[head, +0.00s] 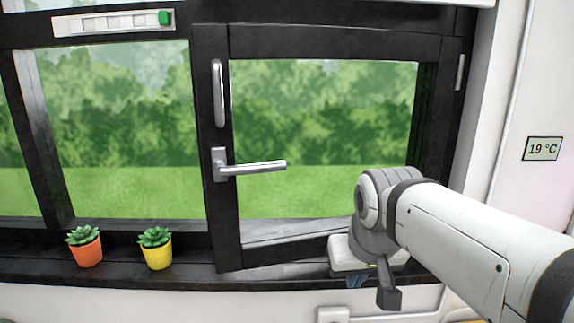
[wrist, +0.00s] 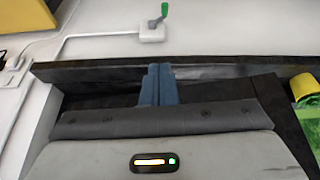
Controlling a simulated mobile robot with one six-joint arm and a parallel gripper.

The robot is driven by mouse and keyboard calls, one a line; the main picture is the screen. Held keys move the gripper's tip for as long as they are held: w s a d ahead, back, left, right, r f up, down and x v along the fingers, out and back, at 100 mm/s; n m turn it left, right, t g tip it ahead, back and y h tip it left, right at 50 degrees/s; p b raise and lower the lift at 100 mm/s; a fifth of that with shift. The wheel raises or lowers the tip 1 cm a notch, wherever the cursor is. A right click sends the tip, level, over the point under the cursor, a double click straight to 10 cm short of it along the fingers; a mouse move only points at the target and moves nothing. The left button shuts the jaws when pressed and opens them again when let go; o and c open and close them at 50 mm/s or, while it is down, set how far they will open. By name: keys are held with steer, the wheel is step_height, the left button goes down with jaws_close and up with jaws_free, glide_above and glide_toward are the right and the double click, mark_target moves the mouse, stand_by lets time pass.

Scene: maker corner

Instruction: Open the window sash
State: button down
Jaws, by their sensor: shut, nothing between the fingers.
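The window sash (head: 323,42) is a black-framed pane on the right half of the window, with hinges at its right side. Its lower left corner stands out over the sill, so it looks swung partly into the room. Its silver lever handle (head: 252,168) lies level, pointing right; a vertical silver pull bar (head: 218,93) is above it. My gripper (head: 355,282) is low at the sill, right of the sash's free edge, with its tips mostly hidden by my wrist. In the wrist view my gripper's blue fingers (wrist: 158,72) are together and empty. Contact with the sash cannot be told.
An orange pot (head: 87,251) and a yellow pot (head: 158,253) with succulents stand on the sill (head: 195,273), left of the sash. A white box with a green-handled crank (wrist: 153,30) is on the wall below. A vent strip (head: 110,22) sits above; a thermometer (head: 542,149) hangs right.

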steer(key=s+d+f+m+g, duration=0.1)
steer(key=s+d+f, duration=0.3)
steer(key=s+f, duration=0.5)
steer(key=w+a+r+n+p, duration=0.1)
steer(key=w+a+r+p, duration=0.2)
steer(key=w+r, duration=0.4)
steer(key=w+a+r+p, duration=0.3)
steer(key=w+r, duration=0.2)
steer(key=r, duration=0.5)
steer(key=n+y+p, duration=0.1)
steer(key=n+p, duration=0.1)
steer(key=p, duration=0.4)
glide_toward(267, 154)
steer(key=s+r, duration=0.2)
steer(key=s, duration=0.4)
steer(key=p+x, duration=0.1)
steer(key=x, duration=0.4)
steer(key=p+x, duration=0.1)
steer(key=x, duration=0.4)
steer(key=shift+s+d, duration=0.15)
steer(key=shift+d, duration=0.1)
